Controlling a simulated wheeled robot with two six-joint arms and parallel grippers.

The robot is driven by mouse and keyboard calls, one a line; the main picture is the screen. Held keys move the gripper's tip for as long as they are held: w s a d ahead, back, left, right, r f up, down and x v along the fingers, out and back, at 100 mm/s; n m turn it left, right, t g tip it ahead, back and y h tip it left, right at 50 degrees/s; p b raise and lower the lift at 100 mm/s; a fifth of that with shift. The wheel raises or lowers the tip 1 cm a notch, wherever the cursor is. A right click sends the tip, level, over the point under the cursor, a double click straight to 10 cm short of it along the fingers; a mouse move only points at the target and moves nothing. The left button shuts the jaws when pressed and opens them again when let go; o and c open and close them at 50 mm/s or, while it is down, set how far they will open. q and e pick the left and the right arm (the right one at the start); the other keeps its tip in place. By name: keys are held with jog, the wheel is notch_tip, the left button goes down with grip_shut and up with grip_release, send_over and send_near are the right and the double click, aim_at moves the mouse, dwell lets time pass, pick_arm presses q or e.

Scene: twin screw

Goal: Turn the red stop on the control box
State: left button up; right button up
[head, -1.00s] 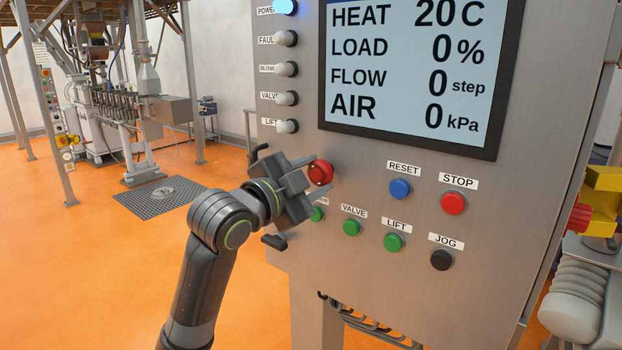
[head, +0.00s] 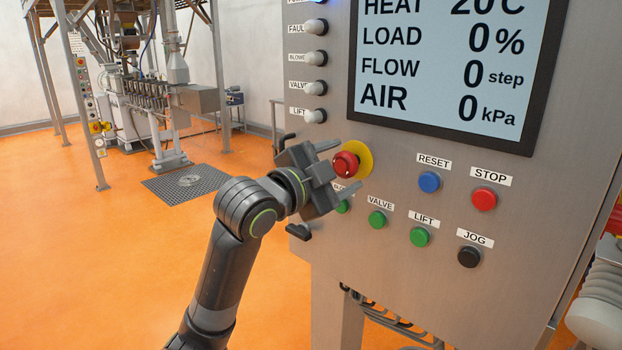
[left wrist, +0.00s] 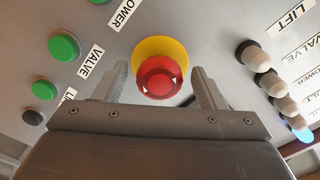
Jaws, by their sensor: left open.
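The red stop (head: 346,164) is a round red mushroom knob on a yellow disc (head: 364,160), on the lower left of the grey control box (head: 330,240). My left gripper (head: 343,168) is open in front of it, with its fingers pointing at the panel. In the left wrist view the red stop (left wrist: 160,77) shows white arrow marks and sits between the two finger tips (left wrist: 161,80), with a gap on each side. The fingers do not touch it there. My right gripper is not in view.
Green buttons (head: 377,219), a blue reset button (head: 429,182), a flat red STOP button (head: 484,198) and a black jog button (head: 468,256) are close by on the panel. A display (head: 445,70) is above. Open orange floor (head: 90,260) lies to the left.

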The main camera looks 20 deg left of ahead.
pick_arm(q)
jog(key=b+v, duration=1.2)
jog(key=v, duration=0.4)
jog(key=shift+s+a, duration=0.15)
jog(key=shift+s, duration=0.25)
